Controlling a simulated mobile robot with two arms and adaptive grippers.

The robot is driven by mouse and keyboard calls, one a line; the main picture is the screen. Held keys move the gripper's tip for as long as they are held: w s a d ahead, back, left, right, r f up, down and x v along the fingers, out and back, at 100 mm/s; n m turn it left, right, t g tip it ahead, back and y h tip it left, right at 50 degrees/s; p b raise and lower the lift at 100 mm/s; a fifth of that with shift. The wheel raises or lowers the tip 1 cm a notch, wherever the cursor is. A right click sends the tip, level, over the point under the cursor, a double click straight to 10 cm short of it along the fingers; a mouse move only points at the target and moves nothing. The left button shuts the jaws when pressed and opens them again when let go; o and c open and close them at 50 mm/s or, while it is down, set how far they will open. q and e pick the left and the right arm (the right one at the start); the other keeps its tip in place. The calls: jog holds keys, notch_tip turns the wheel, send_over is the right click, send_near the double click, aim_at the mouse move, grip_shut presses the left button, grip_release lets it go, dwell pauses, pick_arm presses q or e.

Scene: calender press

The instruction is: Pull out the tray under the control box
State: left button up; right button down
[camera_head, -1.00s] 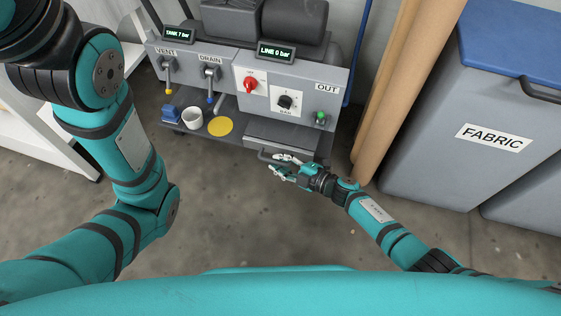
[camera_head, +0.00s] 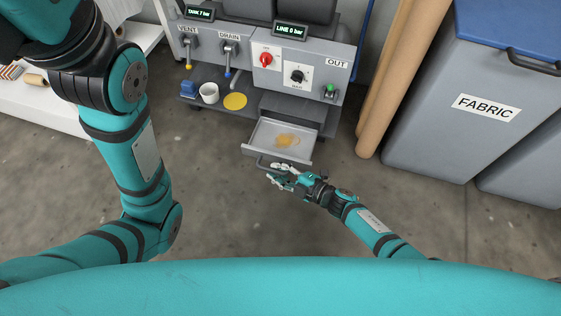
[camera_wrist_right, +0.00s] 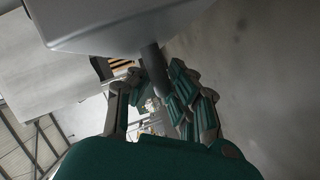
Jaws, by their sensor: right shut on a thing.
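The control box (camera_head: 267,68) stands at the top middle of the head view, with VENT and DRAIN levers, a red knob, a black dial and a green switch. The grey tray (camera_head: 309,150) under it is pulled out toward me, and a yellowish-brown stain or puddle lies in it. My right gripper (camera_head: 276,173) is shut on the handle bar at the tray's front. In the right wrist view the fingers (camera_wrist_right: 152,98) close around the dark handle (camera_wrist_right: 155,68) below the tray's pale underside (camera_wrist_right: 115,25). My left arm comes in from the left; its gripper is out of frame.
A blue item (camera_head: 188,88), a white cup (camera_head: 209,93) and a yellow disc (camera_head: 235,101) sit on the shelf left of the tray. Brown rolls (camera_head: 398,75) and grey FABRIC bins (camera_head: 440,125) stand at right. The floor before the tray is clear.

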jog(key=c, duration=1.3)
grip_release()
jog(key=shift+c, duration=0.2)
jog(key=shift+d, duration=0.1)
jog(key=v, duration=1.2)
jog(key=shift+f, duration=0.1)
